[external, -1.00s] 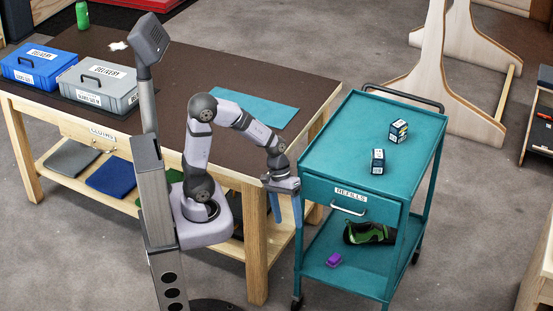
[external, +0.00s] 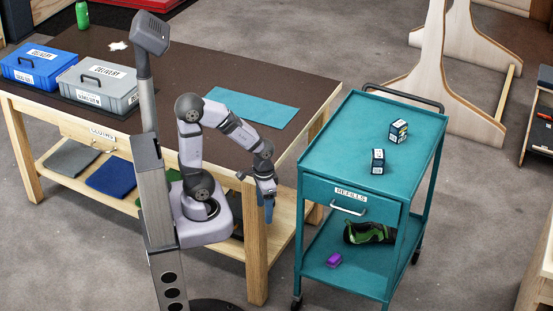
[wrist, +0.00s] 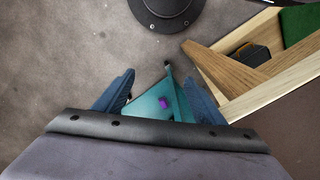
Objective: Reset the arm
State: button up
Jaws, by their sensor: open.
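My gripper (external: 268,207) hangs with its blue fingers pointing down, in the gap between the wooden table's front right corner and the teal cart. In the wrist view my gripper (wrist: 165,85) shows its two blue fingers spread wide apart, with nothing held between them. My arm is bent, with its elbow raised above its base and the forearm sloping down to the right.
The teal cart (external: 345,140) stands right of my gripper, with two small boxes on top and a purple item (external: 334,260) and a green-black shoe (external: 368,232) on its lower shelf. The table (external: 170,70) holds blue and grey cases and a teal mat (external: 252,106).

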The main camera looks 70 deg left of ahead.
notch_tip(320, 180, up, 18)
jog(key=p, duration=1.7)
jog(key=shift+r+p, duration=0.2)
jog(key=shift+p, duration=0.15)
